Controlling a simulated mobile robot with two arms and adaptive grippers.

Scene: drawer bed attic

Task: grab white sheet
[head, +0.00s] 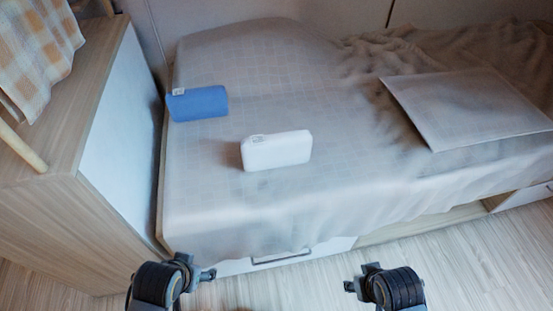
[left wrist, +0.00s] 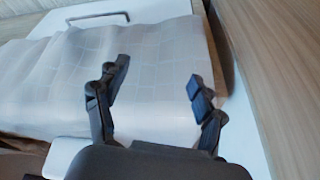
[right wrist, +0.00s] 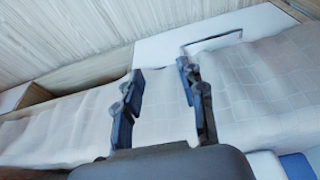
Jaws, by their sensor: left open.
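The white sheet (head: 277,150) looks like a small folded bundle with a label on its top edge, lying on the bed. It also shows partly at the lower left of the left wrist view (left wrist: 62,158) and at the bottom of the right wrist view (right wrist: 264,166). My left gripper (head: 197,267) is open and empty, in front of the bed and apart from the sheet. My right gripper (head: 360,277) is open and empty, also in front of the bed, to the right of the sheet.
A blue folded bundle (head: 198,103) lies behind and left of the white one. A flat pillow (head: 465,108) lies at the right on the grey bed cover (head: 210,190). A wooden cabinet (head: 60,215) stands left. A drawer handle (head: 281,259) shows under the bed's front edge.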

